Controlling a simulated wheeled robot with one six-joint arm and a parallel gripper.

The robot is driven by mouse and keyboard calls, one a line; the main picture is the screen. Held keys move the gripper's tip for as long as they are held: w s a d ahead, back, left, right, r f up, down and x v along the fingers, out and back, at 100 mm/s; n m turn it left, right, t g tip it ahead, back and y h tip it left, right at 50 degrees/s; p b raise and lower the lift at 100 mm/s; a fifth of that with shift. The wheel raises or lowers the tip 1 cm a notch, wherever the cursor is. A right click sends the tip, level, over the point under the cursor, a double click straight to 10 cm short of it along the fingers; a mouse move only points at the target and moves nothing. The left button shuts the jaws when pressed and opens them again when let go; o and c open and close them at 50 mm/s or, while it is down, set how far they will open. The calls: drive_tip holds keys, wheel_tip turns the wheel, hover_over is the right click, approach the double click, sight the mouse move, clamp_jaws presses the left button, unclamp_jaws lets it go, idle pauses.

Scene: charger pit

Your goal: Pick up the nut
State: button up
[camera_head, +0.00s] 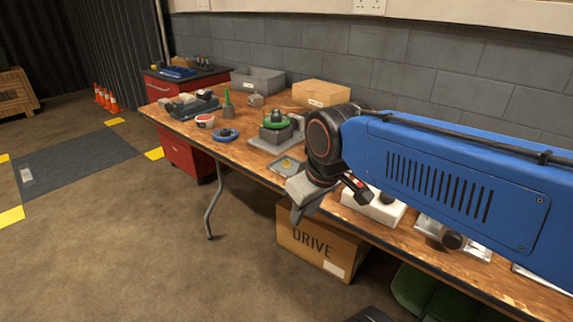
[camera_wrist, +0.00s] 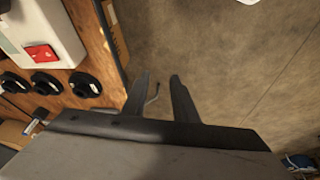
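A small brass-coloured piece (camera_head: 286,162), which may be the nut, lies on a flat grey tray (camera_head: 277,168) near the table's front edge. It is too small to make out its shape. My gripper (camera_head: 297,217) hangs to the right of and nearer than the tray, out past the table's front edge and pointing down. In the wrist view my gripper (camera_wrist: 159,88) shows two dark fingers apart with only floor between them, so it is open and empty. No nut can be made out in the wrist view.
The wooden table (camera_head: 252,157) bears a green-topped fixture (camera_head: 276,128), a blue ring-shaped part (camera_head: 226,135), a white tub (camera_head: 205,121), a cardboard box (camera_head: 321,94) and a grey bin (camera_head: 257,80). A "DRIVE" carton (camera_head: 310,246) stands below. Open floor (camera_head: 150,240) lies in front.

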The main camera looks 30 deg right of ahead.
drive_tip(key=w+d+r+n+g, duration=0.2)
drive_tip(key=w+d+r+n, duration=0.2)
drive_tip(key=w+r+n, duration=0.55)
wheel_tip(320, 180, up, 5)
drive_tip(key=n+g, duration=0.2)
drive_tip(key=n, duration=0.2)
hover_over(285, 166)
drive_tip(key=f, duration=1.6)
drive_tip(key=shift+w+d, duration=0.2)
drive_tip(key=shift+w, duration=0.2)
clamp_jaws()
